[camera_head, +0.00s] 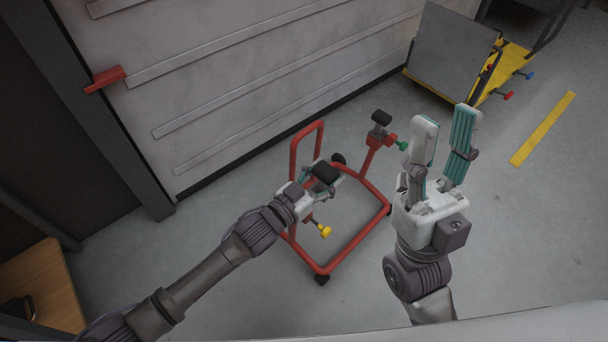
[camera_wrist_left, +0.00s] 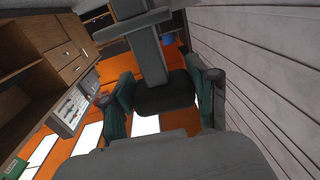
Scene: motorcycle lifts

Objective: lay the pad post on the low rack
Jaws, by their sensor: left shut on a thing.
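My left gripper (camera_head: 322,180) is shut on the pad post at the near side of the red wheeled stand. The post's black pad (camera_head: 327,172) shows at the fingertips, and in the left wrist view the pad (camera_wrist_left: 165,95) sits between the two green fingers. The fingers and hand hide most of the post, so I cannot tell whether it is still seated in the stand. A yellow knob (camera_head: 325,232) shows just below the hand. My right gripper (camera_head: 445,118) is open and empty, right of the stand. I cannot identify the low rack with certainty.
A yellow frame (camera_head: 513,58) with a grey plate (camera_head: 452,52) and coloured knobs stands at the back right. A panelled wall (camera_head: 240,80) runs behind.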

